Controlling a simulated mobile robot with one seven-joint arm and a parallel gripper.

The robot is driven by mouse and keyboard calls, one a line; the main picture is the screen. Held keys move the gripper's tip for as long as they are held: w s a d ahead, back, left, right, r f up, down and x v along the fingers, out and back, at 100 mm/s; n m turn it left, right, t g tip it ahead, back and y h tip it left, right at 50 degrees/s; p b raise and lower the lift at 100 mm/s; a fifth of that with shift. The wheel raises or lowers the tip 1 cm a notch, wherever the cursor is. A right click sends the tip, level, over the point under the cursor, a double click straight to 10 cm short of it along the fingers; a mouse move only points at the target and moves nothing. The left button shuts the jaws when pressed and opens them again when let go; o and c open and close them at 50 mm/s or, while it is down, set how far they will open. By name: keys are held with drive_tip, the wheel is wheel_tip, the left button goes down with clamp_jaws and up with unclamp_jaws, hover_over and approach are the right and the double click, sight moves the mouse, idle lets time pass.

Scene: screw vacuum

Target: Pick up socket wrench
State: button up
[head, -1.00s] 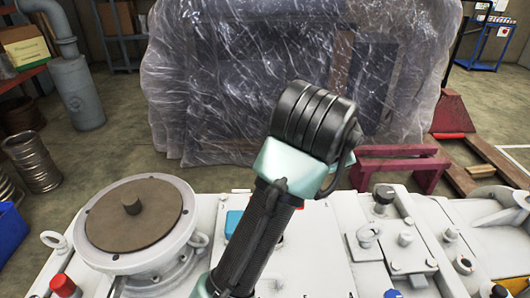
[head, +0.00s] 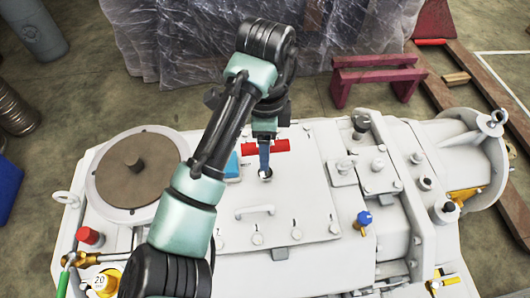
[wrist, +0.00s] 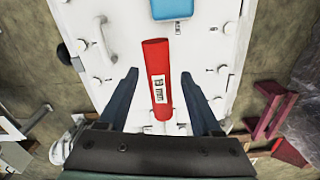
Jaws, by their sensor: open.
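A red bar with a white label reading "13 mm" (wrist: 160,100) lies on the white machine top (head: 300,190). It appears to be the socket wrench or its handle, though no socket end is clear. In the head view the red bar (head: 281,146) is partly hidden behind my gripper (head: 265,172). In the wrist view my gripper (wrist: 160,74) is open. Its two dark blue fingers are spread to the left and right of the bar, and the bar runs between them. I see no finger touching it.
A blue box (head: 232,168) lies close left of the gripper. A metal handle (head: 254,211) and several bolts stand up from the machine top. A round brown-topped flange (head: 135,170) is at left. A green-handled tool (head: 64,275) is at the lower left edge.

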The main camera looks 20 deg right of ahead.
drive_tip(key=shift+f, duration=3.05)
clamp_jaws()
